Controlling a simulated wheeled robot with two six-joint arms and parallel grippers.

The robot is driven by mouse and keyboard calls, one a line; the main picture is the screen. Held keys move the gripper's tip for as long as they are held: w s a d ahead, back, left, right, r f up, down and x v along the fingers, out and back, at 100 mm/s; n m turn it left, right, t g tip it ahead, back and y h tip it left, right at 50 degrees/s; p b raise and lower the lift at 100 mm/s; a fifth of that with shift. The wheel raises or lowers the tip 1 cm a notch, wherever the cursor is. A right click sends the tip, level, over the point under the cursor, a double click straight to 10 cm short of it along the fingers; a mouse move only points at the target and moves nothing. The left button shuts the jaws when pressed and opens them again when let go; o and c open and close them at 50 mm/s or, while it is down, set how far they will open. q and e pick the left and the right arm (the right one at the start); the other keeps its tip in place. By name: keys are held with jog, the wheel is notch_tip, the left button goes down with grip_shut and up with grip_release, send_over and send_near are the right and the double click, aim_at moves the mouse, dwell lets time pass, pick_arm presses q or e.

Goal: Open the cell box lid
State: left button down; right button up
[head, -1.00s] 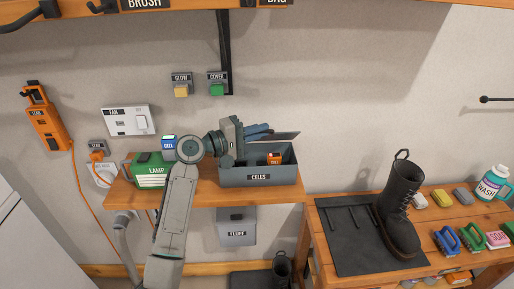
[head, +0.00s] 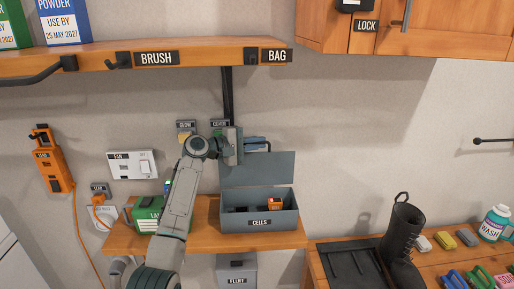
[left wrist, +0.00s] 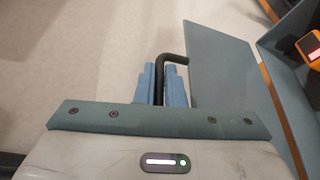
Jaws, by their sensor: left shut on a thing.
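The grey cell box (head: 259,222), labelled CELLS, stands on the wooden shelf. Its lid (head: 265,168) stands up steeply along the back, so the inside shows from the front. An orange cell (head: 276,203) is inside, with darker shapes beside it. My left gripper (head: 257,146) is at the lid's upper left. In the left wrist view its blue fingers (left wrist: 161,86) are shut on the black bent lid handle (left wrist: 176,58), at the edge of the lid (left wrist: 222,75). The box interior shows at the right there. My right gripper is not in view.
A green lamp box (head: 147,215) stands left of the cell box, partly hidden by my left arm. Wall switches (head: 186,130) are behind the gripper. An upper shelf (head: 190,52) with hooks runs above. A black boot (head: 402,240) stands on the bench at right.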

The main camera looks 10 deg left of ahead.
pick_arm(q)
jog(key=shift+w+a+r, duration=0.1)
jog(key=shift+w, duration=0.3)
jog(key=c, duration=1.5)
grip_release()
